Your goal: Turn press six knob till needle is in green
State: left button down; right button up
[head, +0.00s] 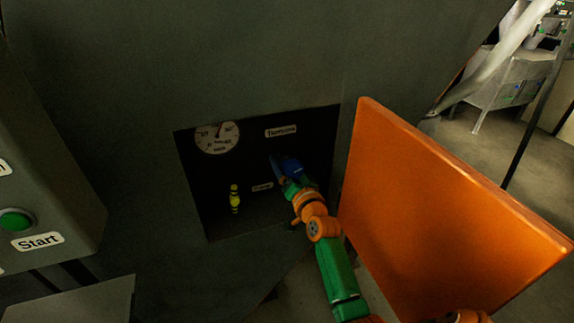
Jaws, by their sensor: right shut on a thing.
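A round white dial gauge (214,141) sits at the upper left of a dark recess in the grey machine. Its thin red needle points nearly straight up; I cannot make out a green zone at this size. A blue knob (292,168) is on the recess's back panel, below a white label. My right gripper (283,172) reaches into the recess from the lower right and is shut on the blue knob, with its fingers partly hidden. My left gripper is not in view.
A yellow valve-like part (235,198) stands in the recess's lower left. A large orange door panel (440,200) stands open right of my right arm. A box with a green Start button (15,221) is at the far left. Open floor shows at the upper right.

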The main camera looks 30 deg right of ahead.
aim_at(291, 175)
jog(key=m+p, duration=0.1)
jog(key=m, duration=0.2)
jog(key=shift+r, duration=0.1)
jog(key=shift+a+m+p, duration=0.1)
jog(key=shift+m+p, duration=0.25)
jog(key=shift+m, duration=1.35)
jog(key=o, duration=1.1)
jog(key=shift+o, duration=0.2)
jog(key=v, duration=0.7)
jog(key=shift+m, duration=0.3)
